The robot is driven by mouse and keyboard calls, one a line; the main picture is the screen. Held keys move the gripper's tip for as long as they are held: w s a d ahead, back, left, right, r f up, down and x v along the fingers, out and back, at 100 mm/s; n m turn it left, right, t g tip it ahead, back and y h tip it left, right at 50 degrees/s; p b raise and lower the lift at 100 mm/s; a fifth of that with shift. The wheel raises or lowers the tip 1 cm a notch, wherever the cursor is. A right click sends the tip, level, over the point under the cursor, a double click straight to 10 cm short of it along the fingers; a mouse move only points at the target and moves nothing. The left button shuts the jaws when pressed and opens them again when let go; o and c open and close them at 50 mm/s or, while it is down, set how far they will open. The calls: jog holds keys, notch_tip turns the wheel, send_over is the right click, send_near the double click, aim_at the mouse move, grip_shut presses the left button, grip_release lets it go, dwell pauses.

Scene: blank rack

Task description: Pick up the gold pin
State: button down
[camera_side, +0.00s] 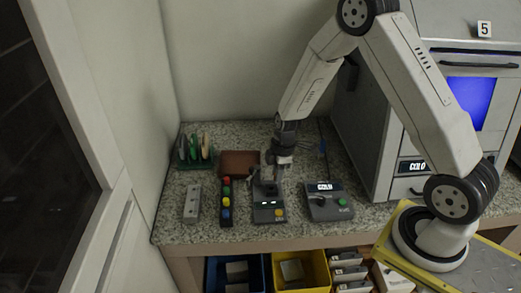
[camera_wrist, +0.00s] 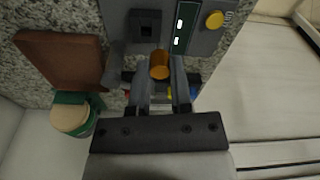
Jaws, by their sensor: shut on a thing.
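In the wrist view, the gold pin (camera_wrist: 159,64) shows as an orange-gold cylinder end between my gripper's fingertips (camera_wrist: 160,68). My gripper is shut on it. In the side view, my gripper (camera_side: 278,170) points down just above a dark grey device (camera_side: 268,214) with a yellow button. The pin cannot be made out in that view. In the wrist view, the same device (camera_wrist: 160,12) lies just beyond the fingertips, with a square black socket, a lit display and the yellow button. Whether the pin touches the device is unclear.
A brown tray (camera_side: 232,164) lies left of my gripper, near a green rack (camera_side: 183,160) of discs. A strip of coloured buttons (camera_side: 226,214) and a grey block (camera_side: 192,204) stand left. A "GOLD" console (camera_side: 328,207) stands right, before a large cabinet (camera_side: 370,150).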

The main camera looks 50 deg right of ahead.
jog(key=s+a+r, duration=0.1)
jog(key=s+r, duration=0.6)
jog(key=s, duration=0.5)
jog(key=shift+a+r, duration=0.25)
jog(key=shift+r, duration=0.05)
jog(key=shift+w, duration=0.15)
